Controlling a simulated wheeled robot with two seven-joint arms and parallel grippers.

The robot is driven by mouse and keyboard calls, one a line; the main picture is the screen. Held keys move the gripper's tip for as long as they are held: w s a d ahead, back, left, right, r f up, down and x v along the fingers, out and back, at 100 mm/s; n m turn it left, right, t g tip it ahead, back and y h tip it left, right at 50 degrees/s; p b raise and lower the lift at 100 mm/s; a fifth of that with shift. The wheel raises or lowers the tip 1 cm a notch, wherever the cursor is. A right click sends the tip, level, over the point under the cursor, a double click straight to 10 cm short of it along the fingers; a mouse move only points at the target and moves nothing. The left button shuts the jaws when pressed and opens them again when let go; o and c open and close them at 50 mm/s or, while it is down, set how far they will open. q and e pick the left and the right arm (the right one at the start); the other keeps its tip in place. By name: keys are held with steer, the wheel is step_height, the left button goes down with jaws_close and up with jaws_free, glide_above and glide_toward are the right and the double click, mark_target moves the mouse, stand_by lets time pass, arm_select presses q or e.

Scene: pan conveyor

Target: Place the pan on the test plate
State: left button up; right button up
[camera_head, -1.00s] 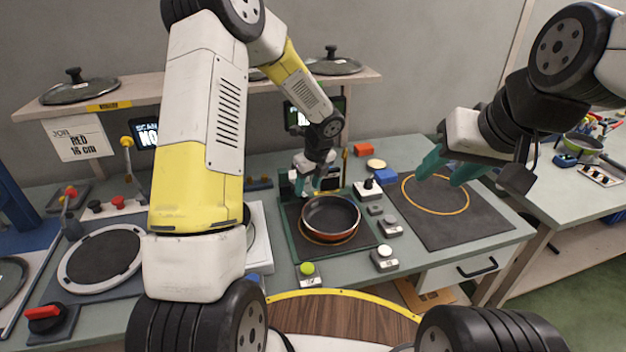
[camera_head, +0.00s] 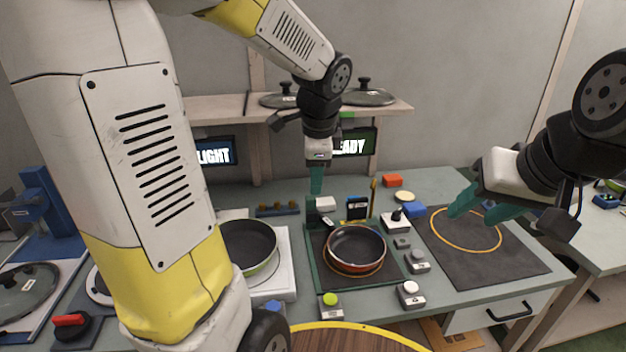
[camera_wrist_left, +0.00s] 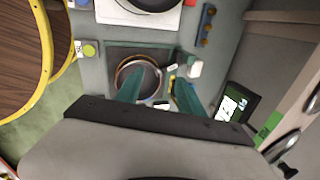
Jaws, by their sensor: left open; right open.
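A red-orange pan with a dark inside (camera_head: 356,246) sits within the orange ring of the dark, green-edged test plate (camera_head: 320,283). Its short black handle points to the back left. The pan also shows in the left wrist view (camera_wrist_left: 138,76), between and beyond my fingers. My left gripper (camera_head: 317,184) is open and empty, raised above and behind the handle, apart from it. Its two teal fingers show in the left wrist view (camera_wrist_left: 160,93). My right gripper (camera_head: 478,206) is open and empty over the dark mat with a yellow ring (camera_head: 490,265).
A green-sided pan (camera_head: 250,246) sits on a white unit (camera_head: 284,262) at left, partly hidden by my left arm. Button boxes (camera_head: 411,294) and small blocks (camera_head: 392,181) stand around the plate. A shelf with lids (camera_head: 368,97) runs behind. Screens hang below it.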

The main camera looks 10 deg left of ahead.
arm_select(q)
steer(key=s+r+n+t+h, duration=0.1)
steer(key=s+r+n, duration=0.2)
steer(key=s+n, duration=0.4)
steer(key=s+r+n+t+h, duration=0.1)
steer(key=s+r+n+h, duration=0.1)
steer(key=s+n, duration=0.5)
steer(key=shift+s+r+t, duration=0.4)
steer(key=shift+s, duration=0.05)
steer(key=shift+d, duration=0.1)
stand_by(0.7)
